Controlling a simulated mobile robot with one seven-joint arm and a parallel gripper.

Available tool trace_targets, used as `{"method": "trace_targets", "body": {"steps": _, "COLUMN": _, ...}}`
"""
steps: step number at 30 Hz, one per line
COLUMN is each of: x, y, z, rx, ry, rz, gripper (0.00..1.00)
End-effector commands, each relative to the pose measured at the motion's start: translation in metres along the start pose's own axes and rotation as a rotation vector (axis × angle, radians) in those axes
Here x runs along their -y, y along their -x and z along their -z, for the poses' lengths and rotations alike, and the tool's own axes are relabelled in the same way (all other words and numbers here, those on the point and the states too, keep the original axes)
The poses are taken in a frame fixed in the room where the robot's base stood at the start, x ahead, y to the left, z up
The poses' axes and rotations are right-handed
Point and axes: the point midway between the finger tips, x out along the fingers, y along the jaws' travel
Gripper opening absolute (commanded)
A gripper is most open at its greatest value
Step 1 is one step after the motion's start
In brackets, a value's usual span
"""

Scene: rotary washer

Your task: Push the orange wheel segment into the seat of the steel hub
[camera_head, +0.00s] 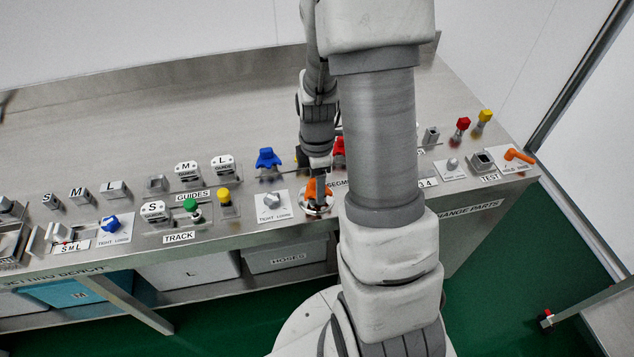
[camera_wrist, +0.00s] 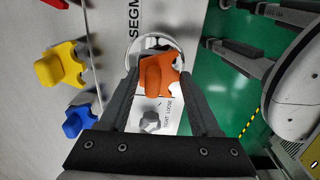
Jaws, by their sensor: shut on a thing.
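The orange wheel segment (camera_wrist: 158,76) is between my gripper's fingers (camera_wrist: 160,88) in the wrist view, and the gripper is shut on it. The steel hub (camera_wrist: 140,45) is a round, shiny rim under and around the segment's far side. In the head view the orange segment (camera_head: 311,190) and the hub (camera_head: 317,211) show at the bench's front edge, below my gripper (camera_head: 318,178). My arm hides part of this area. I cannot tell whether the segment touches the hub's seat.
A grey knob (camera_wrist: 150,120) marked TIGHT LOOSE stands beside the hub. Blue (camera_wrist: 80,122), yellow (camera_wrist: 62,66) and red segments stand in a row on the bench. The green floor (camera_wrist: 225,75) lies past the bench edge. Guides and coloured knobs stand to the left in the head view.

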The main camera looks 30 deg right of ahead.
Motion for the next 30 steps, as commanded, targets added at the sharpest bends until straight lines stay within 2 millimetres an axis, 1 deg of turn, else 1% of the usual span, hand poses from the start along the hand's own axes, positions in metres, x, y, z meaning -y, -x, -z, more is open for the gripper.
{"method": "trace_targets", "body": {"steps": 1, "x": 0.0, "y": 0.0, "z": 0.0, "rx": 0.0, "ry": 0.0, "rz": 0.0, "gripper": 0.0}}
{"method": "trace_targets", "body": {"steps": 2, "x": 0.0, "y": 0.0, "z": 0.0, "rx": 0.0, "ry": 0.0, "rz": 0.0, "gripper": 0.69}}
{"method": "trace_targets", "body": {"steps": 6, "x": 0.0, "y": 0.0, "z": 0.0, "rx": 0.0, "ry": 0.0, "rz": 0.0, "gripper": 0.95}}
{"method": "trace_targets", "body": {"steps": 7, "x": 0.0, "y": 0.0, "z": 0.0, "rx": 0.0, "ry": 0.0, "rz": 0.0, "gripper": 0.99}}
{"method": "trace_targets", "body": {"steps": 16, "x": 0.0, "y": 0.001, "z": 0.0, "rx": 0.0, "ry": 0.0, "rz": 0.0, "gripper": 0.99}}
{"method": "trace_targets", "body": {"steps": 20, "x": -0.001, "y": 0.01, "z": 0.0, "rx": -0.001, "ry": -0.001, "rz": -0.003, "gripper": 0.99}}
{"method": "trace_targets", "body": {"steps": 23, "x": -0.001, "y": 0.025, "z": 0.0, "rx": -0.001, "ry": -0.001, "rz": -0.005, "gripper": 0.99}}
{"method": "trace_targets", "body": {"steps": 26, "x": -0.001, "y": 0.047, "z": 0.0, "rx": 0.0, "ry": 0.0, "rz": -0.006, "gripper": 0.99}}
{"method": "trace_targets", "body": {"steps": 30, "x": -0.002, "y": 0.081, "z": 0.0, "rx": 0.0, "ry": -0.001, "rz": -0.008, "gripper": 0.99}}
